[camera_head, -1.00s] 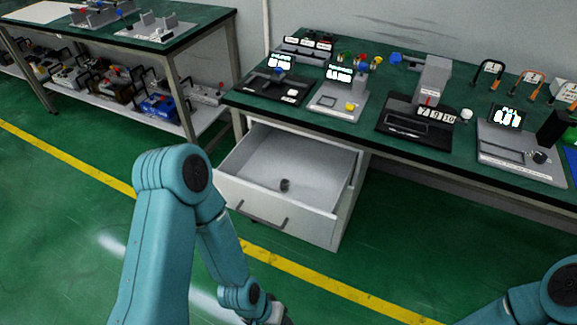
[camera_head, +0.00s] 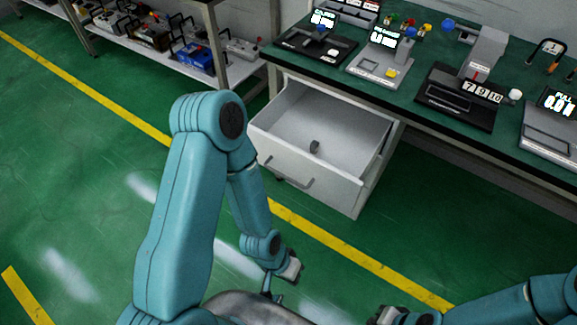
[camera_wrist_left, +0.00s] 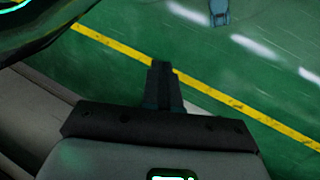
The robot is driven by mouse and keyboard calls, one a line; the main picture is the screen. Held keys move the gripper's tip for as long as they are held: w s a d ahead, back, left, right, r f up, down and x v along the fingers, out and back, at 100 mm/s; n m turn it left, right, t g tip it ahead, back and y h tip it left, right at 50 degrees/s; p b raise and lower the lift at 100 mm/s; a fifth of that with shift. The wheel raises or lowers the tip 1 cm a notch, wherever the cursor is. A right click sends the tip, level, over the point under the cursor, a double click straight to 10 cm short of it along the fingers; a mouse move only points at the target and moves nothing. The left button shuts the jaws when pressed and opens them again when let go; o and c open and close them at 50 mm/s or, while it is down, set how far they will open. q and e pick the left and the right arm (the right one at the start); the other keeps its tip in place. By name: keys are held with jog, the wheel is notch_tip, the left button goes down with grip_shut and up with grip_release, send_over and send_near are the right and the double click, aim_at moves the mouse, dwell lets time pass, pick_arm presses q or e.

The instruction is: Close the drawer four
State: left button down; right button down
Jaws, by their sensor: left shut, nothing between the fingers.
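The drawer (camera_head: 333,192) is white and stands pulled out, open, under the left end of the green-topped bench. Its front panel faces me and has a dark handle (camera_head: 288,177). A small dark object (camera_head: 314,147) lies inside. My left gripper (camera_head: 293,270) is in front of and below the drawer, apart from it, over the floor. In the left wrist view its fingers (camera_wrist_left: 161,72) are together with nothing between them. My right gripper (camera_head: 386,315) is at the bottom edge of the head view, partly cut off, too small to tell its jaws. No drawer number is readable.
The bench top (camera_head: 400,92) holds several devices with displays. A second bench with a lower shelf (camera_head: 235,68) of boxes stands at the upper left. Green floor with a yellow line (camera_head: 345,255) is clear in front of the drawer.

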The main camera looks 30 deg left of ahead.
pick_arm(q)
jog(key=m, duration=0.2)
jog(key=m+t+y+b, duration=0.3)
jog(key=m+t+b, duration=1.3)
jog(key=b, duration=1.3)
send_near(285, 158)
jog(key=w+g+b, duration=0.1)
jog(key=w, duration=0.2)
jog(key=w+m+g+b, duration=0.1)
jog(key=w+b, duration=0.1)
jog(key=shift+w+f, duration=0.25)
jog(key=shift+w, duration=0.5)
jog(key=shift+w+d, duration=0.1)
